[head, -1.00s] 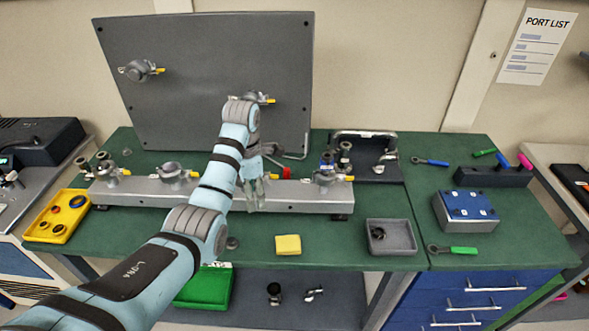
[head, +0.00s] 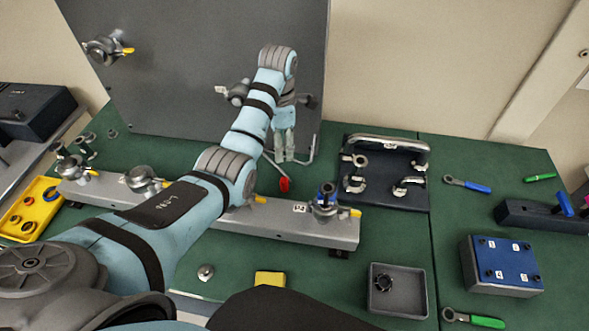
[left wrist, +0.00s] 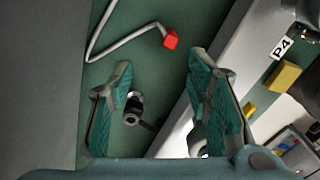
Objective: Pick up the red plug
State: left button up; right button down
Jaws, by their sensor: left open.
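The red plug (head: 284,184) is on the end of a grey cable, low behind the metal rail (head: 290,222) on the green bench. It also shows in the left wrist view (left wrist: 170,40), beyond the fingertips and toward the right finger. My left gripper (head: 284,158) points down between the grey upright panel and the rail, with the plug just below its fingertips in the head view. In the left wrist view the fingers (left wrist: 161,62) are wide apart with nothing between their tips. The plug is apart from both fingers. My right gripper is not seen.
The grey panel (head: 190,60) stands close behind the gripper. The rail carries several fittings, with a label reading P4 (left wrist: 282,46). A black fitting (left wrist: 133,106) shows between the fingers in the left wrist view. A dark handled tray (head: 385,200) stands to the right.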

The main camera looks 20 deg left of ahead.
aim_at(285, 180)
pick_arm(q)
jog(key=s+f, duration=0.1)
jog(key=f, duration=0.1)
jog(key=f+b, duration=0.1)
jog(key=f, duration=0.2)
jog(key=s+f+b, duration=0.1)
jog(key=f, duration=0.1)
jog(key=shift+s+d+f, duration=0.15)
jog(key=shift+s+f, duration=0.1)
jog(key=shift+s, duration=0.1)
jog(key=f, duration=0.2)
jog(key=w+f, duration=0.1)
jog(key=f, duration=0.1)
jog(key=f+b, duration=0.1)
jog(key=f, duration=0.1)
jog(key=shift+w+d+f, duration=0.2)
jog(key=shift+w+d, duration=0.1)
jog(key=shift+d, duration=0.1)
jog(key=shift+s+r, duration=0.15)
jog(key=shift+s, duration=0.1)
jog(key=shift+c, duration=0.7)
jog(key=shift+s+r, duration=0.1)
jog(key=c, duration=0.6)
grip_shut()
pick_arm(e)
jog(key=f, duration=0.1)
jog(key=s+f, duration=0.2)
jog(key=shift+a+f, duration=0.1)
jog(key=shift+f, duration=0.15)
